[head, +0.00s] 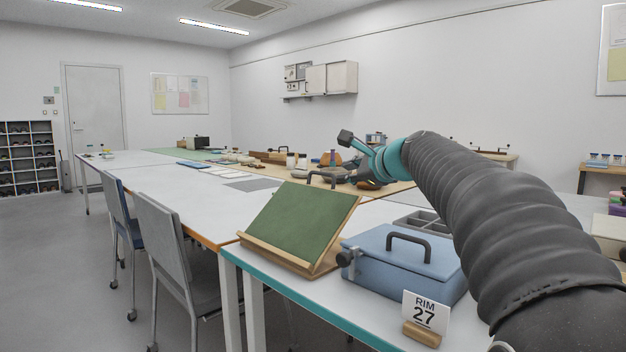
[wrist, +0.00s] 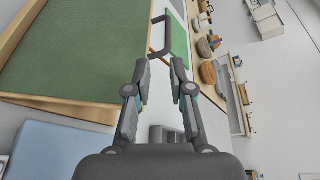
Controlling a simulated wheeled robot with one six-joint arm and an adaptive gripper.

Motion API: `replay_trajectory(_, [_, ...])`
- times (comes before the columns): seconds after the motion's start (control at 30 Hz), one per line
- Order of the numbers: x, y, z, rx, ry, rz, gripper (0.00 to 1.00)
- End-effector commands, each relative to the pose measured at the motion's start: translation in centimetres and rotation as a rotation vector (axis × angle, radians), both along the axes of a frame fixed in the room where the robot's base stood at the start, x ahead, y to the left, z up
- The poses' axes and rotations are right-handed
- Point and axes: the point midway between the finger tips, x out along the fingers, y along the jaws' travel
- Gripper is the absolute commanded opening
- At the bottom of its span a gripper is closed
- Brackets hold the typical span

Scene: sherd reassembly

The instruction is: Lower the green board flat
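The green board (head: 302,219) stands tilted on a wooden stand, with a wooden ledge along its lower front edge. A dark handle (head: 322,178) sits at its top edge. In the wrist view the green board (wrist: 75,50) fills the upper left, and the handle (wrist: 160,35) lies just beyond my fingertips, roughly in line with the gap between them. My gripper (wrist: 160,75) is open and empty, with its two fingers apart. In the head view my gripper is near the board's top right, partly hidden by my arm.
A blue box (head: 404,266) with a dark handle stands right of the board, with a "RIM 27" card (head: 426,311) in front. A grey compartment tray (head: 420,222) sits behind it. Long white tables (head: 170,190) run to the back left, with chairs (head: 170,240) beside them.

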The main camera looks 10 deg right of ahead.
Motion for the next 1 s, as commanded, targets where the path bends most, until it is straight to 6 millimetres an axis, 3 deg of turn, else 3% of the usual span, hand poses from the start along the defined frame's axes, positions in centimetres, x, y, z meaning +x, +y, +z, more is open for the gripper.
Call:
replay_trajectory(0.27, [2.5, -0.5, 0.0, 0.047, -0.006, -0.022, 0.22])
replay_trajectory(0.7, [9.8, 2.0, -1.9, 0.043, -0.005, -0.023, 0.22])
replay_trajectory(1.0, [12.9, 3.2, -2.6, 0.042, -0.007, -0.023, 0.22])
